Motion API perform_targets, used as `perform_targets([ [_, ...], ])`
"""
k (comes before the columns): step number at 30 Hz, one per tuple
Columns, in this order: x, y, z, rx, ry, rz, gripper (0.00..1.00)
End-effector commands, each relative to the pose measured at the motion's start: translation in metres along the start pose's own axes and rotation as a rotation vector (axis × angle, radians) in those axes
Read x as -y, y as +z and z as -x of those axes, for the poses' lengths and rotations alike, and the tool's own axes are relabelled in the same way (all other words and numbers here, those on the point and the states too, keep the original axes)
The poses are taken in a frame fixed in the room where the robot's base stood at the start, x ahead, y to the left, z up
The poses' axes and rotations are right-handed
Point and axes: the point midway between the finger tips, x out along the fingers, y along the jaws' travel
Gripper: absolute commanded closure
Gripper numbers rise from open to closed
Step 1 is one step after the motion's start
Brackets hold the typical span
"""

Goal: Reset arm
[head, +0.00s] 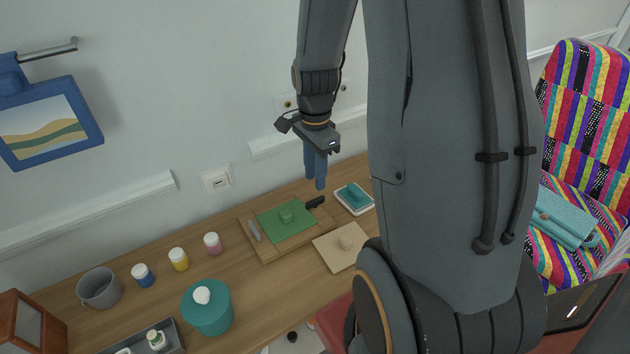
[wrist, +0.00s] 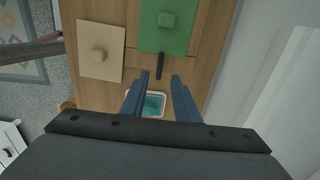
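My gripper (head: 316,166) hangs above the wooden table in the head view, near its back edge by the wall. In the wrist view the two blue fingers of my gripper (wrist: 157,92) are spread apart with nothing between them. Below are a green mat (head: 284,222) with a green block (head: 286,215) on it, a small black tool (head: 315,202) and a white dish (head: 343,203) with a teal block (head: 355,195). The fingers are clear of these things. My arm hides part of the table at right in the head view.
A beige board with a block (head: 345,243) lies nearer the front. Paint jars (head: 178,259), a grey mug (head: 99,288), a teal canister (head: 208,308) and a grey tray (head: 178,340) stand at left. A patterned chair (head: 590,110) with a teal bag (head: 562,218) is at right.

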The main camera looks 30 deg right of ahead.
Motion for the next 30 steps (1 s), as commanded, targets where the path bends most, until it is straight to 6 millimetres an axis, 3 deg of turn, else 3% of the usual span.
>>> perform_targets([
  [18, -0.001, 0.005, 0.003, -0.001, -0.004, 0.039, 0.72],
  [23, -0.011, 0.035, 0.018, -0.012, -0.029, 0.336, 0.72],
  [30, -0.045, 0.096, 0.042, -0.051, -0.073, 1.015, 0.72],
])
